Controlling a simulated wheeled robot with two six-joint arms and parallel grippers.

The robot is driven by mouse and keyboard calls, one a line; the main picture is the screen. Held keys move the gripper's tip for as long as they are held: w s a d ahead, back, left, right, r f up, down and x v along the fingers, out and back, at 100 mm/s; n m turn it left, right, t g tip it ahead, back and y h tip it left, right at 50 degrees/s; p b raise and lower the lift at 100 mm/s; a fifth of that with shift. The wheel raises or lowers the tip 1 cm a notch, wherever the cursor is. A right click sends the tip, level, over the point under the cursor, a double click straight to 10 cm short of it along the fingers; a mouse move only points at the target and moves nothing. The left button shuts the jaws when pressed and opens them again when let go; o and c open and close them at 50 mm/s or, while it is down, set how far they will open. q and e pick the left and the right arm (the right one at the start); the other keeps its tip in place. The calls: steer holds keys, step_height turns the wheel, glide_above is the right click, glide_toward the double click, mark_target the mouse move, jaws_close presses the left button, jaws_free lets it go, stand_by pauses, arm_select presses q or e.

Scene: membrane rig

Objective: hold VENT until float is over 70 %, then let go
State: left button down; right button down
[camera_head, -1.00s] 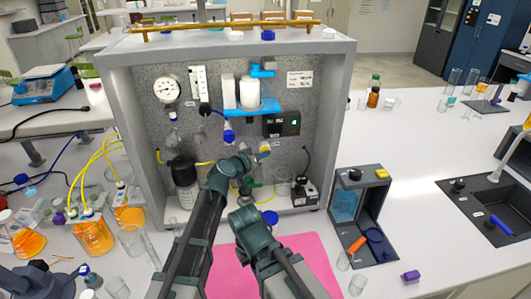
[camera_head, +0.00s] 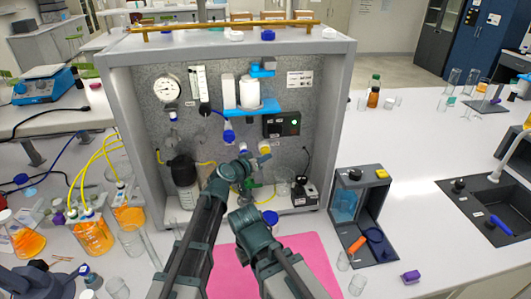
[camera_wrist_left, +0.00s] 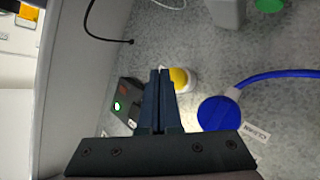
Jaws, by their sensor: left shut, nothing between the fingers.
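My left gripper (camera_head: 265,160) is inside the grey cabinet, before its back panel; in the left wrist view its fingers (camera_wrist_left: 160,74) are shut and empty. A yellow-and-white round part (camera_wrist_left: 182,79) lies just behind the fingertips there; contact cannot be told. It also shows above the gripper in the head view (camera_head: 265,147). No VENT label is readable. A white upright gauge strip (camera_head: 199,83) is on the panel; its float reading is too small to tell. My right arm's end (camera_head: 250,229) is over the pink mat; its jaws are not clear.
A black box with a green light (camera_head: 281,124) is beside the yellow part. A blue round handle (camera_wrist_left: 219,113) is right of the fingers in the wrist view. A dark bottle (camera_head: 183,172) and a small device (camera_head: 305,191) stand on the cabinet floor. The pink mat (camera_head: 310,262) is clear at right.

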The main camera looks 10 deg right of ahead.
arm_select(q)
steer(key=s, duration=0.5)
stand_by(0.6)
